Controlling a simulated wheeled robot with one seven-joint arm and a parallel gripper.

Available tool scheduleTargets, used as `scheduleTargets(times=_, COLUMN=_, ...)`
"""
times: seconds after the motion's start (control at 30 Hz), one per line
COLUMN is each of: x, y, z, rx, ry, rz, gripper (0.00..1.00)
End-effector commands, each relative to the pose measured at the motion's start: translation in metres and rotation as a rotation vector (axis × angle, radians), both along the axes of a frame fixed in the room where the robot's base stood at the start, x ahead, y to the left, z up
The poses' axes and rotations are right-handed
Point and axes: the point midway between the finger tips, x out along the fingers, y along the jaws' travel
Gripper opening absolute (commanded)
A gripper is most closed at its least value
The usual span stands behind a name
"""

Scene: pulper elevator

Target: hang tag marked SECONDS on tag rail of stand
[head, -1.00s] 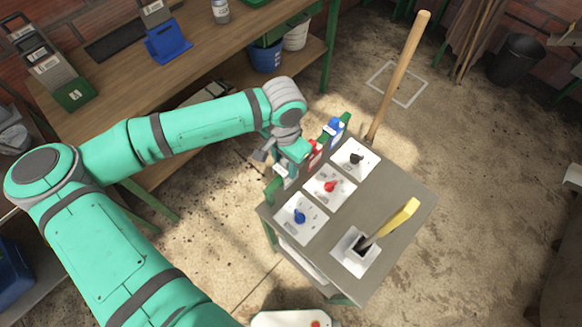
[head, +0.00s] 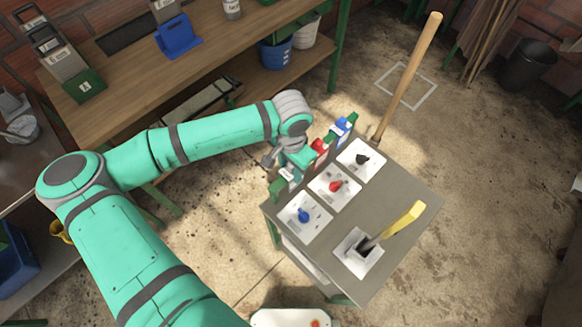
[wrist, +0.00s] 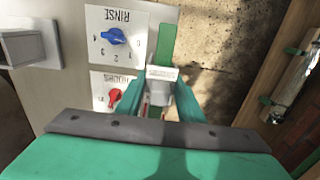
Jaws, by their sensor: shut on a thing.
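My gripper (head: 288,168) is at the near-left end of the stand's green tag rail (head: 276,190), shut on a pale tag. The tag (wrist: 160,74) shows between the fingers in the wrist view, with lettering too small to read. The green rail (wrist: 166,42) runs right behind it there. I cannot tell whether the tag touches the rail or hangs on it. A red tag (head: 319,148) and a blue tag (head: 343,126) are on the rail farther along. The grey stand (head: 392,205) is below and to the right of my gripper.
The stand top carries plates with a blue knob (head: 304,215), a red knob (head: 335,186) and a black knob (head: 362,159), plus a yellow-handled lever (head: 404,222). A long wooden handle (head: 412,75) rises behind. A wooden bench (head: 120,90) is at the back left.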

Motion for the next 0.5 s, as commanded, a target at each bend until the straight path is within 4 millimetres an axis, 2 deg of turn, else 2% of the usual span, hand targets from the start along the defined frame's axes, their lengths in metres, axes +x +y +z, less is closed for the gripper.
scheduleTargets(times=0.03, x=0.0001, y=0.0001, z=0.0001, rx=0.0, ry=0.0, rz=0.0, gripper=0.12)
scheduleTargets(times=0.07, x=0.0001, y=0.0001, z=0.0001, rx=0.0, ry=0.0, rz=0.0, gripper=0.41)
scheduleTargets(times=0.1, x=0.0, y=0.0, z=0.0001, rx=0.0, ry=0.0, rz=0.0, gripper=0.51)
scheduleTargets(times=0.13, x=0.0, y=0.0, z=0.0001, rx=0.0, ry=0.0, rz=0.0, gripper=0.56)
scheduleTargets(times=0.5, x=0.0003, y=-0.0001, z=0.0044, rx=-0.001, ry=-0.001, rz=0.0, gripper=0.56)
